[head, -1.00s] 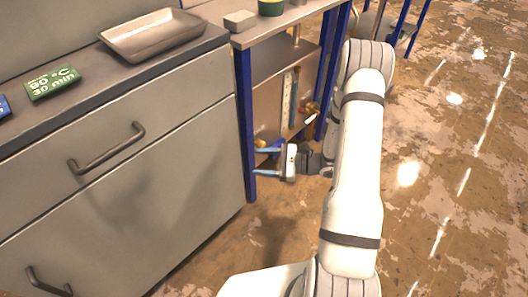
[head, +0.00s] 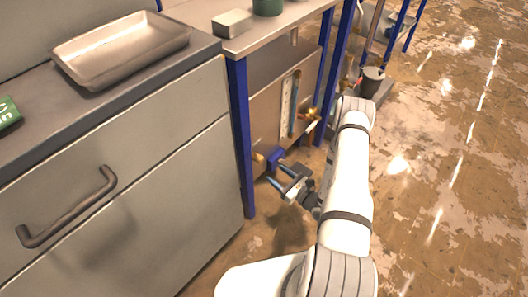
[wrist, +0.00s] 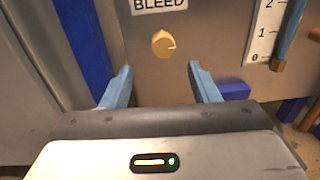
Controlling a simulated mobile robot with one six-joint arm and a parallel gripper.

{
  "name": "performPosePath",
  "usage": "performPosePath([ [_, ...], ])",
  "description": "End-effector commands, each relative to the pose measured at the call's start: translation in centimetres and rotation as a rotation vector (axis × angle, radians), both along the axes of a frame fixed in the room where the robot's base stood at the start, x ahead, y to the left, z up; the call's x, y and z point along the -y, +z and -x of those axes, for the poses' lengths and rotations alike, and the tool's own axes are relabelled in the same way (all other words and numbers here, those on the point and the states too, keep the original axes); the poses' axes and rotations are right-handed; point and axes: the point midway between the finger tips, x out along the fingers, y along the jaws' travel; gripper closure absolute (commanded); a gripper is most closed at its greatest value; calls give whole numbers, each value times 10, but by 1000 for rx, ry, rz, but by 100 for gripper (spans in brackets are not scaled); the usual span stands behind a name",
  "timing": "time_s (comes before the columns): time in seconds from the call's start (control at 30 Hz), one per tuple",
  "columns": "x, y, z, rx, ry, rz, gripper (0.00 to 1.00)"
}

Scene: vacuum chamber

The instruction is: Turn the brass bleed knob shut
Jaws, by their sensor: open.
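The brass bleed knob (wrist: 164,43) sits on a tan panel (wrist: 205,43) under a white "BLEED" label (wrist: 160,4). A short pale mark shows on its face, pointing right. In the head view the knob (head: 258,157) is a small brass spot low on the panel, just right of a blue post. My gripper (wrist: 160,68) is open and empty, its two blue fingers apart and pointing at the panel. In the wrist view the knob lies between and beyond the fingertips, with no visible contact. In the head view my gripper (head: 276,174) is slightly below and right of the knob.
Blue frame posts (head: 240,135) stand left of the panel, beside grey drawers (head: 130,185). A blue block (head: 275,158) sits right of the knob. A white scale (wrist: 265,32) with a blue bar is further right, near a brass fitting (head: 312,113). Open floor lies right.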

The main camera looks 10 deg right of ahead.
Motion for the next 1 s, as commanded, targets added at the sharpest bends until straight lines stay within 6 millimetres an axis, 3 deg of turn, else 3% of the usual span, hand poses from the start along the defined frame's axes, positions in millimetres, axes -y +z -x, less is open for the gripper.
performPosePath([
  [0.17, -7, -3, -10, 0, -3, 0, 45],
  [0.6, -33, -2, -61, 1, -18, -1, 45],
  [0.93, -35, -1, -65, -1, -22, -1, 45],
  [1.0, -34, -1, -65, -1, -22, -1, 49],
])
